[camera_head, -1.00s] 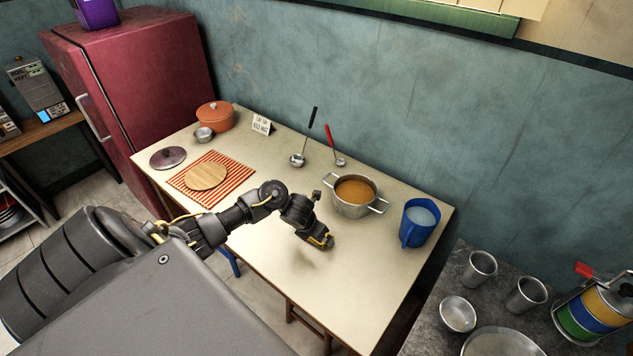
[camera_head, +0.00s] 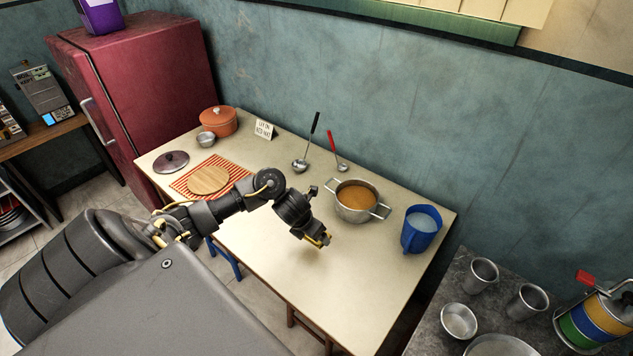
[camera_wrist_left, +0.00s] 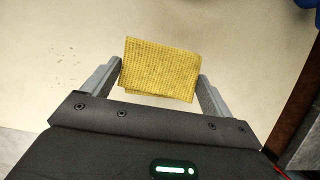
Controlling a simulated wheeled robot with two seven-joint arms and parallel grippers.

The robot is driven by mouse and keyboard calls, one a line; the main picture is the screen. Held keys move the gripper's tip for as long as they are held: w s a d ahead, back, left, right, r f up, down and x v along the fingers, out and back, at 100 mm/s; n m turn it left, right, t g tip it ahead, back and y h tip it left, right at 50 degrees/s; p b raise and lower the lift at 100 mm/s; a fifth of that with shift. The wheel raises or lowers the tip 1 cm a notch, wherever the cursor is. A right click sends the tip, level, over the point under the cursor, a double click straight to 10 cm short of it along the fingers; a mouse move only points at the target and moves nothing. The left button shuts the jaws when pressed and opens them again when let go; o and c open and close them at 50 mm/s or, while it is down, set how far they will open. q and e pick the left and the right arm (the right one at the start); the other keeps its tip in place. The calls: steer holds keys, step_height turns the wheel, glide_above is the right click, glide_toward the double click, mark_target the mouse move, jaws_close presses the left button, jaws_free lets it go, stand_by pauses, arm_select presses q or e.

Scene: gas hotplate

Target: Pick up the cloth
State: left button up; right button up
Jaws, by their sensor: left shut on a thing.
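The yellow, folded, waffle-textured cloth (camera_wrist_left: 161,69) shows in the left wrist view, between the two grey fingers of my left gripper (camera_wrist_left: 159,72). The gripper is shut on it, one finger at each side edge. In the head view my left gripper (camera_head: 320,240) is over the table (camera_head: 290,270), in front of the metal pot. Only a small yellow bit shows at its tip there; the rest of the cloth is hidden. My right gripper is not in view.
The pot of orange soup (camera_head: 356,196) stands close behind the gripper, with a blue jug (camera_head: 421,229) to its right. A striped mat (camera_head: 182,186) with a round board (camera_head: 208,179) lies left. Two ladles lie behind. The table's front is bare.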

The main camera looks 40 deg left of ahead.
arm_select(q)
steer(key=s+r, duration=0.7)
steer(key=s, duration=0.4)
steer(key=shift+s+a+r, duration=0.15)
steer(key=shift+s+a, duration=0.1)
steer(key=shift+s, duration=0.15)
